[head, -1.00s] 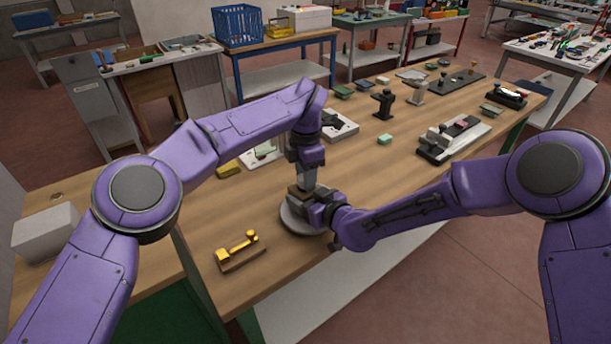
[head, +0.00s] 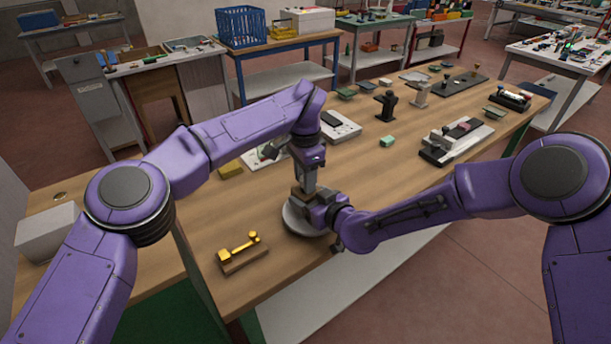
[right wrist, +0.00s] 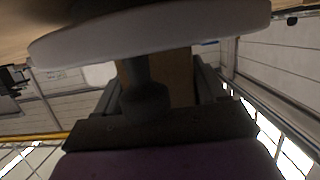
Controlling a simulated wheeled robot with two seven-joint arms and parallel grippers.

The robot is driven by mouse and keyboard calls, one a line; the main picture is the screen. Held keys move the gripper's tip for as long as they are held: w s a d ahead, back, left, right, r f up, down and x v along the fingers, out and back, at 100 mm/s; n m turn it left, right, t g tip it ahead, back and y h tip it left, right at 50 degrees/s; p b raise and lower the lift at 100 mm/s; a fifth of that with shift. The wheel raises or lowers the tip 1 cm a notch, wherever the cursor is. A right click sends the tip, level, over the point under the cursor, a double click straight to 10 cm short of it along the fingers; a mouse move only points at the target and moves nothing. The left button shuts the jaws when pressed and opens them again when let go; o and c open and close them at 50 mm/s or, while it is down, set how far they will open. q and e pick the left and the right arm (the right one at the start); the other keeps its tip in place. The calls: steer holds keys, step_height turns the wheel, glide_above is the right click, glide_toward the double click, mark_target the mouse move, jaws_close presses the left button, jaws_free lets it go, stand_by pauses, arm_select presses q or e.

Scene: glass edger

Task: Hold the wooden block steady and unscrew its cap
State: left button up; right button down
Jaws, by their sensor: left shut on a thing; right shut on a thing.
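The wooden block (head: 297,191) stands upright on a round grey disc (head: 294,222) near the front of the workbench. It is mostly hidden behind my grippers. My right gripper (head: 314,206) comes in low from the right and is shut on the block's side. In the right wrist view the block (right wrist: 181,78) shows as a brown face between the fingers, close to the pale disc (right wrist: 150,32). My left gripper (head: 303,185) points straight down over the block and is shut at its top. The cap is hidden between its fingers.
A yellow-handled piece on a wooden base (head: 241,251) lies left of the disc. A yellow block (head: 230,169), a white plate (head: 341,126), a green block (head: 387,141) and a grey-white fixture (head: 456,140) lie farther back. The bench (head: 375,185) is clear between my right arm and the green block.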

arm_select(q)
steer(key=n, duration=0.6)
steer(key=shift+n, duration=0.3)
arm_select(e)
steer(key=shift+w+d, duration=0.1)
steer(key=shift+d, duration=0.05)
